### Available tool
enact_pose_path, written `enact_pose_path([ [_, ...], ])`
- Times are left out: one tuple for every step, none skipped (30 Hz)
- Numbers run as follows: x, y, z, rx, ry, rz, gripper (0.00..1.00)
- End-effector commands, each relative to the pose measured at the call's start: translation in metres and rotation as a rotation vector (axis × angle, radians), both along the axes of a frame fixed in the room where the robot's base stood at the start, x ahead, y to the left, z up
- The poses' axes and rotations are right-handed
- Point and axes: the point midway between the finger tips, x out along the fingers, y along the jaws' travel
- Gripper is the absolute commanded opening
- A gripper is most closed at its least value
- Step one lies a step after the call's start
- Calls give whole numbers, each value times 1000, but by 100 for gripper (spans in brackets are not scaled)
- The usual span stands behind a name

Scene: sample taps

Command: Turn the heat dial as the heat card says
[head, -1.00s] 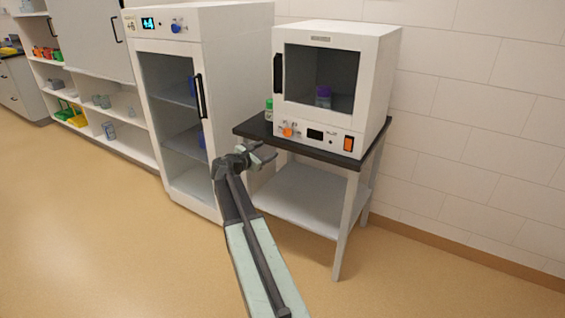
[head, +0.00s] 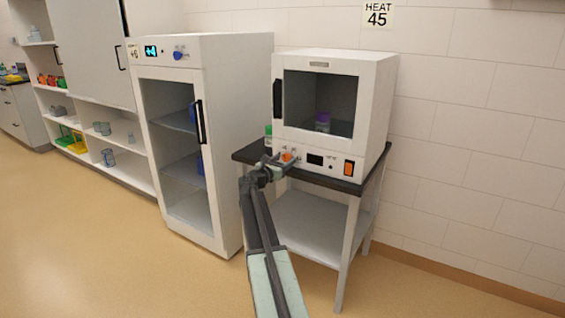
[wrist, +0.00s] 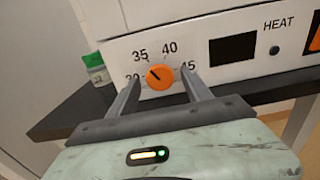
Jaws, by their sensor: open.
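The heat card (head: 377,15) on the wall reads "HEAT 45". The orange heat dial (wrist: 160,77) is on the lower front panel of the white oven (head: 388,100). In the wrist view the marks 30, 35, 40 and 45 run around it, and its dark pointer line leans up and left, toward 35. My gripper (wrist: 160,95) is open, with one finger on each side of the dial; I cannot tell whether either finger touches it. In the head view my gripper (head: 279,162) covers part of the panel near the dial (head: 287,157).
The oven stands on a dark-topped table (head: 330,178). A green-capped bottle (wrist: 93,68) stands left of the oven. A dark display (wrist: 233,49) and an orange switch (head: 349,168) are right of the dial. A tall white cabinet (head: 222,120) stands to the left.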

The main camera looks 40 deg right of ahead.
Motion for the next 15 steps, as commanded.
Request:
enact_pose_path([
  [0, 0, 0, 0, 0, 0, 58],
  [0, 0, 0, 0, 0, 0, 58],
  [0, 1, 0, 0, 0, 0, 58],
  [0, 1, 0, 0, 0, 0, 58],
  [0, 1, 0, 0, 0, 0, 52],
  [0, 1, 0, 0, 0, 0, 41],
  [0, 1, 0, 0, 0, 0, 33],
  [0, 1, 0, 0, 0, 0, 25],
  [0, 1, 0, 0, 0, 0, 14],
  [0, 1, 0, 0, -1, 0, 5],
  [0, 1, 0, 0, -1, 0, 0],
  [0, 1, 0, 0, -1, 0, 0],
  [0, 1, 0, 0, -1, 0, 0],
  [0, 1, 0, 0, -2, 0, 0],
  [0, 1, 0, 1, -5, 0, 0],
])
